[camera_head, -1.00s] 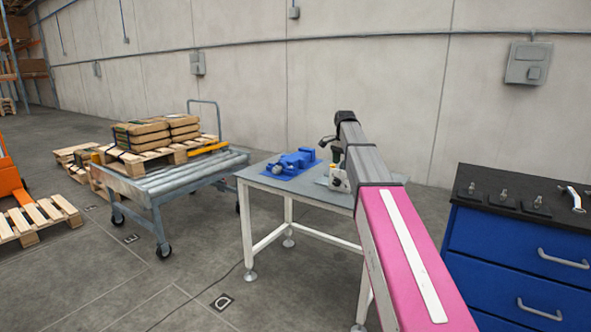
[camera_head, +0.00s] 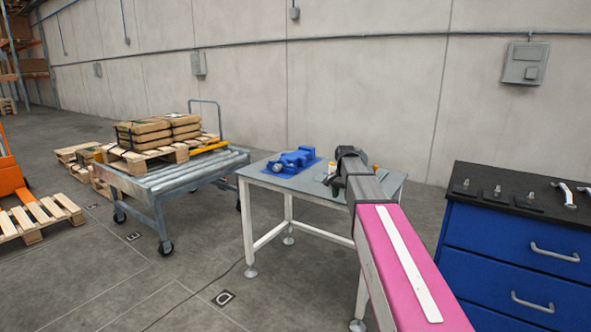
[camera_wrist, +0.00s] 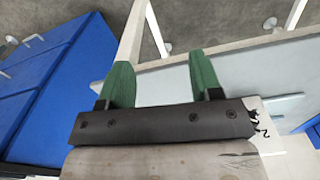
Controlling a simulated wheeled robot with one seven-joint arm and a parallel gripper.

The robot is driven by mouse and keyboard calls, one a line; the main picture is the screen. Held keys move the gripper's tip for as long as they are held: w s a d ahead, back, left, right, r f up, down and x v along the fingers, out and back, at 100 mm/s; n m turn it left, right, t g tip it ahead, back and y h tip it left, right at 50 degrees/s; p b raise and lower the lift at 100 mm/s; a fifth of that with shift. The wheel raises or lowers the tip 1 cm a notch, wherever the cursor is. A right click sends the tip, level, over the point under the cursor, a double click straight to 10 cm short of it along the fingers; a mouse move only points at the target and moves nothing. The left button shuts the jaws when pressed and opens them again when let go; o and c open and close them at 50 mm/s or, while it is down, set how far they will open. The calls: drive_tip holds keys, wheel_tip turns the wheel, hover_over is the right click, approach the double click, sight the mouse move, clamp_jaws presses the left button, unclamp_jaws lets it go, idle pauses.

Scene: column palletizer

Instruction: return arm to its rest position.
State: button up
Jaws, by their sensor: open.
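My gripper (camera_wrist: 160,85) shows in the wrist view with its two green fingers apart and nothing between them. In the head view my pink and grey arm reaches forward over the right part of the table (camera_head: 262,179).
A blue vise (camera_head: 293,161) stands on the table. The blue drawer cabinet (camera_head: 515,255) with a dark top is at the right. A roller conveyor cart (camera_head: 180,175) bears a pallet with stacked brown sacks (camera_head: 145,133). Open floor lies at the front left.

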drive_tip(key=s+f+n, duration=0.4)
drive_tip(key=s+f, duration=0.7)
drive_tip(key=s, duration=0.3)
drive_tip(key=s+f+n, duration=0.4)
drive_tip(key=s+f, duration=0.8)
drive_tip(key=s, duration=0.2)
drive_tip(key=shift+a, duration=0.15)
